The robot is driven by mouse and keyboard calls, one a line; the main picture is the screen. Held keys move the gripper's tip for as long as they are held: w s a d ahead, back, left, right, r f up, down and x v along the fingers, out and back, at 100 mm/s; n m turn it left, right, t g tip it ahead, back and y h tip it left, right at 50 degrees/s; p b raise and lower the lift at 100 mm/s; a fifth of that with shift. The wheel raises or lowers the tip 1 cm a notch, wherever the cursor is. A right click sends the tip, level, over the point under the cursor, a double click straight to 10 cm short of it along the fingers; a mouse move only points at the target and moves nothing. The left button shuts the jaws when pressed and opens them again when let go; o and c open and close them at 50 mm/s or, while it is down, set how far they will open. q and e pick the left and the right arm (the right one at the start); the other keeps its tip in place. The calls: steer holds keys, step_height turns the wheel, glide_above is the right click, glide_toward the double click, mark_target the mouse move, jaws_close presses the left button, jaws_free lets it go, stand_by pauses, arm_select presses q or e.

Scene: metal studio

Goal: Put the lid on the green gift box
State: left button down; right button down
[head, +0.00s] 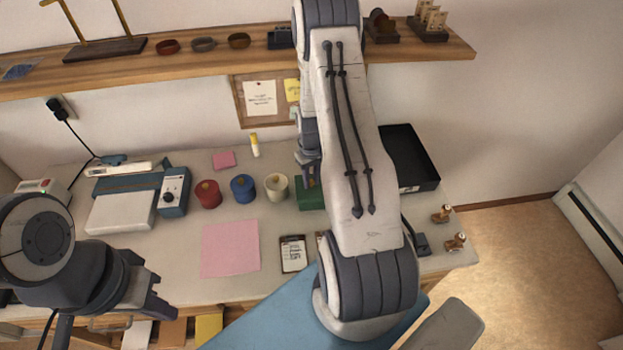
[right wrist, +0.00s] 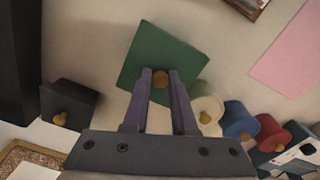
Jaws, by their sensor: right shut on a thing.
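The green lid (right wrist: 160,58), square with a round wooden knob, shows in the right wrist view. My right gripper (right wrist: 160,78) is shut on that knob. In the head view my right gripper (head: 306,172) is just behind a green shape (head: 311,196), the gift box or its lid, partly hidden by my right arm. The box is not seen apart from the lid, so I cannot tell whether the lid touches it. My left gripper (head: 162,296) is open and empty at the table's front left.
White (head: 277,187), blue (head: 243,188) and red (head: 208,194) round boxes with knobs stand in a row left of the green shape. A black tray (head: 425,165) lies to the right.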

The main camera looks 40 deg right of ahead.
steer(key=shift+f+b, duration=0.75)
steer(key=shift+f, duration=0.3)
stand_by(0.4)
steer(key=c, duration=0.6)
jaws_free()
steer(key=shift+c, duration=0.2)
steer(key=shift+r, duration=0.1)
step_height(320, 180, up, 10)
steer(key=shift+r+b, duration=0.15)
steer(key=shift+b, duration=0.75)
steer(key=shift+a, duration=0.1)
